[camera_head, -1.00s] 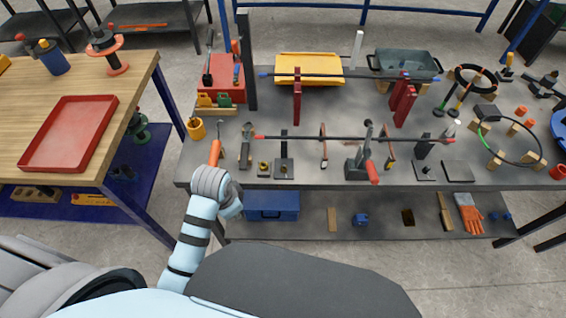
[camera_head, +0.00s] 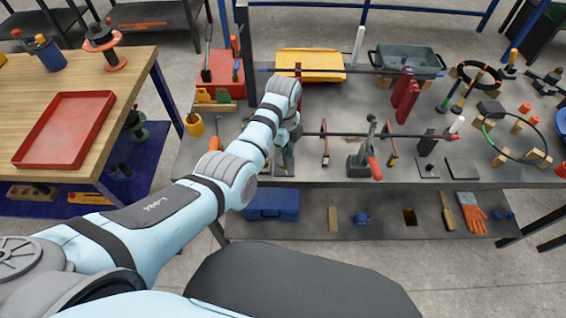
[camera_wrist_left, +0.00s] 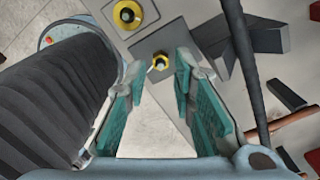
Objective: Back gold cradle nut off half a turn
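In the left wrist view a gold nut (camera_wrist_left: 160,62) sits on a dark square plate (camera_wrist_left: 165,42), just beyond and between my fingertips. A second gold ring-like nut (camera_wrist_left: 127,14) sits on another plate at the top edge. I cannot tell which is the cradle nut. My left gripper (camera_wrist_left: 162,70) is open, with its teal pads apart and nothing between them. In the head view my left gripper (camera_head: 285,150) points down over the front part of the bench, and it and the arm hide the nuts. A plate (camera_head: 284,170) shows below it. My right gripper is not in view.
A dark rod (camera_head: 360,135) runs across the bench to the right of the gripper; a rod (camera_wrist_left: 246,70) passes close to the right finger in the wrist view. A clamp with a red handle (camera_head: 372,160) stands farther right.

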